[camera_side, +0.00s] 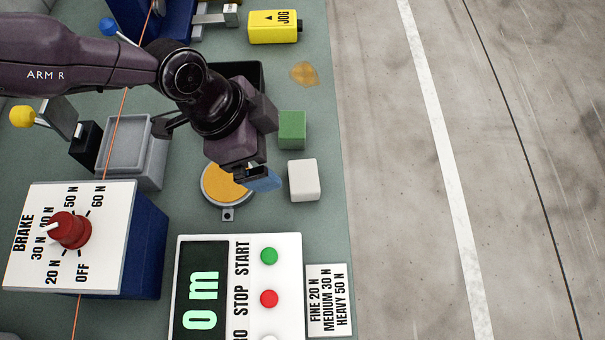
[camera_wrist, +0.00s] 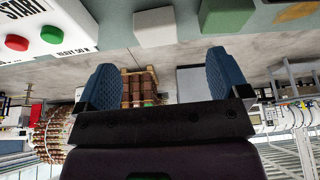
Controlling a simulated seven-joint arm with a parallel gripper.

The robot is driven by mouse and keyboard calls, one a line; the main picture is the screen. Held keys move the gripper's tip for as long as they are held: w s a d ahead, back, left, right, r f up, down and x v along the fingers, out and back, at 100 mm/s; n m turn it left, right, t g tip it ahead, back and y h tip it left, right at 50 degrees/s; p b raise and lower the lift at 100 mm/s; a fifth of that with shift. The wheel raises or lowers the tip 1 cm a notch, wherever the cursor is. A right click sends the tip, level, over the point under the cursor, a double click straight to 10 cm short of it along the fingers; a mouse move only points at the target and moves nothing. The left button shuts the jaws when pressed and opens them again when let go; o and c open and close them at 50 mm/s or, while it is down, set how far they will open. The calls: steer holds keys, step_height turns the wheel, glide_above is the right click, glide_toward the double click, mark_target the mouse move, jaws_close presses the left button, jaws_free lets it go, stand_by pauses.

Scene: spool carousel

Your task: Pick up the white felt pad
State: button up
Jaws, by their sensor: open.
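The white felt pad (camera_side: 303,180) is a small white block with rounded edges on the green-grey bench, near its right edge. It also shows in the wrist view (camera_wrist: 155,27) at the top, beyond my fingertips. My gripper (camera_side: 264,179) is just left of the pad in the side view, above the bench and apart from the pad. In the wrist view the two blue fingers (camera_wrist: 163,75) are spread wide with nothing between them. Part of the gripper is hidden by the wrist in the side view.
A green block (camera_side: 292,130) sits just behind the white pad. A round orange-topped disc (camera_side: 222,184) lies beneath my gripper. A panel with START and STOP buttons (camera_side: 285,245) and a label card (camera_side: 329,300) are in front. The floor (camera_side: 390,200) beyond the bench edge is clear.

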mark_target(293, 177)
steer(key=x, duration=0.4)
steer(key=shift+s+x, duration=0.2)
steer(key=shift+x, duration=1.15)
steer(key=shift+s+x, duration=0.2)
steer(key=shift+x, duration=1.15)
steer(key=shift+d, duration=0.1)
steer(key=c, duration=1)
